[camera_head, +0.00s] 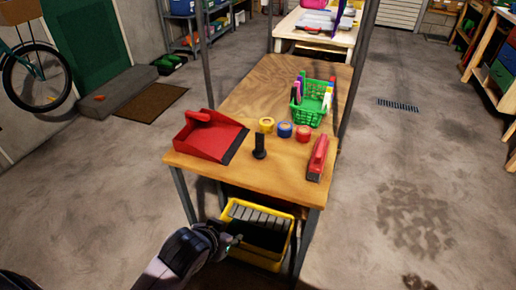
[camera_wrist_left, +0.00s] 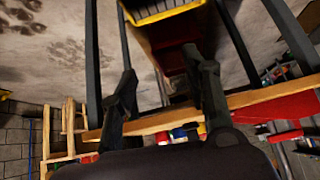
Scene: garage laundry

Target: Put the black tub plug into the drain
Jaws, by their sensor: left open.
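A small black upright piece (camera_head: 259,147) stands near the front of the wooden table (camera_head: 270,80); it may be the black tub plug, but I cannot be sure. I see no tub or drain hole for it; a dark slotted grate (camera_head: 398,105) lies in the floor at the right. My left gripper (camera_head: 234,241) is below and in front of the table's front edge, beside the yellow crate. In the left wrist view its two fingers (camera_wrist_left: 162,90) are spread apart with nothing between them. My right gripper is out of view.
A red dustpan (camera_head: 208,136), yellow, blue and red tape rolls (camera_head: 286,130), a red stapler-like tool (camera_head: 318,158) and a green basket (camera_head: 310,104) share the tabletop. A yellow crate (camera_head: 286,245) sits under it. Table legs stand close to my left arm.

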